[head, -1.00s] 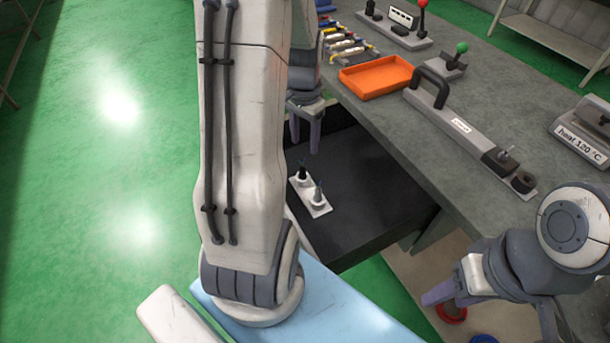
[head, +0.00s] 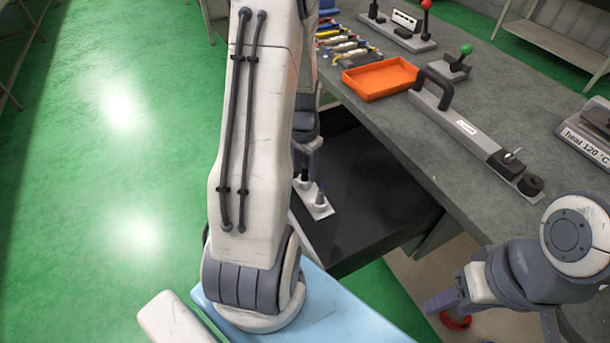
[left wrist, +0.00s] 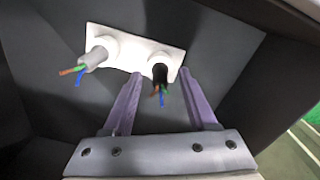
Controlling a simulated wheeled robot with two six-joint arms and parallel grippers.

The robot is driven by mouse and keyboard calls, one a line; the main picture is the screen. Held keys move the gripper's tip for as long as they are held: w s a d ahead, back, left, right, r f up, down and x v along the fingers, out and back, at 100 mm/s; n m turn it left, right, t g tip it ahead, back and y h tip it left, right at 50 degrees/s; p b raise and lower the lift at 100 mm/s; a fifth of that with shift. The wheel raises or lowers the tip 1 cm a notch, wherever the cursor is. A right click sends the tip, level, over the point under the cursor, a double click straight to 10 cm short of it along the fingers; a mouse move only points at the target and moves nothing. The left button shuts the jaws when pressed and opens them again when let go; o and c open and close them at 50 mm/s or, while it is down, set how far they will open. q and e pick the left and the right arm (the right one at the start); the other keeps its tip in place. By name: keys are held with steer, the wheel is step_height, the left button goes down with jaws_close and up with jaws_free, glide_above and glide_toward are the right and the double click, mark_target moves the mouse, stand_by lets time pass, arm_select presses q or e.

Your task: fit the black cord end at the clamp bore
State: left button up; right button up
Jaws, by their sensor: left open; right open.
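The black cord end (left wrist: 160,76) stands in a white holder plate (left wrist: 130,52) in the left wrist view, with coloured wires at its tip. My open left gripper (left wrist: 160,84) has its fingers on either side of it; I cannot tell whether they touch it. In the head view the left gripper (head: 306,158) is directly over the holder and partly hides the black cord end (head: 304,176). A long grey fixture (head: 455,118) on the bench carries a black block (head: 507,163), perhaps the clamp; its bore is not discernible. My right gripper (head: 492,314) is open and empty at lower right.
A grey cord end (left wrist: 95,58) stands in the same holder, beside the black one. The holder is in a dark drawer (head: 370,205) below the bench (head: 400,130). An orange tray (head: 380,78), lever switches and a heater marked 120 °C (head: 590,140) are on the bench.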

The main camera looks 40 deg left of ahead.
arm_select(q)
steer(key=shift+c, duration=0.3)
jaws_close()
steer(key=shift+r, duration=0.1)
